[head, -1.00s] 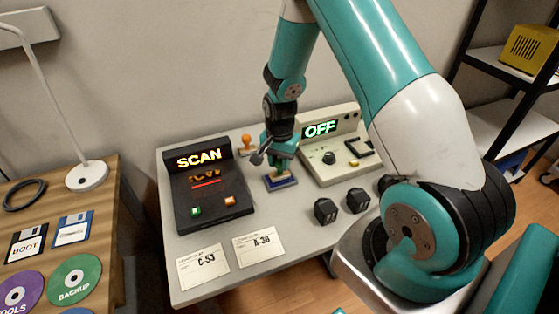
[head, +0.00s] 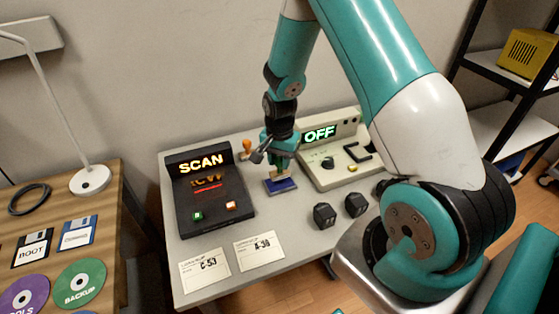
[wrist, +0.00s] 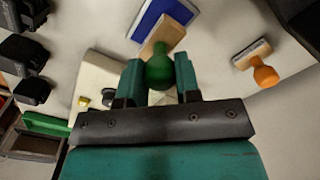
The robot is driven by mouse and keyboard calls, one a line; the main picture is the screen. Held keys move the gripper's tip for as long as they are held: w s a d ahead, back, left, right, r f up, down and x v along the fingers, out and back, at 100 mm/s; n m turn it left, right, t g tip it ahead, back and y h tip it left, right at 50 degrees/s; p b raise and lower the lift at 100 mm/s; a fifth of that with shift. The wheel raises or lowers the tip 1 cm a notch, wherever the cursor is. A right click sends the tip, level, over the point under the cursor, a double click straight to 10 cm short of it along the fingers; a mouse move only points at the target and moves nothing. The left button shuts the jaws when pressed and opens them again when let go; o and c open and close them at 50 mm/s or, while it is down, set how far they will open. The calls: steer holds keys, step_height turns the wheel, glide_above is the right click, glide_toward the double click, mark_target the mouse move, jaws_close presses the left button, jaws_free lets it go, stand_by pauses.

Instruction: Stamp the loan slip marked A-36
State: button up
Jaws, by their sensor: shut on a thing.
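My gripper (head: 281,163) is shut on a stamp with a green knob (wrist: 160,72) and a wooden block (wrist: 164,36). It holds the stamp close above a blue ink pad (head: 282,188); the exact gap is hard to judge. The pad also shows in the wrist view (wrist: 152,20), beyond the block. The loan slip marked A-36 (head: 259,251) lies flat at the front of the grey table, its last digit slightly blurred. The slip marked C-53 (head: 205,269) lies to its left. A second stamp with an orange knob (head: 247,147) stands behind the pad and shows in the wrist view (wrist: 264,73).
A black scanner box reading SCAN (head: 210,195) stands left of the pad. A beige device reading OFF (head: 330,155) stands right. Two dark blocks (head: 325,214) sit near the right edge. A wooden desk (head: 50,200) with disks stands at the left.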

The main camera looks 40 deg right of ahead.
steer(key=shift+r+p, duration=1.5)
steer(key=shift+r, duration=0.7)
steer(key=shift+a+f, duration=0.1)
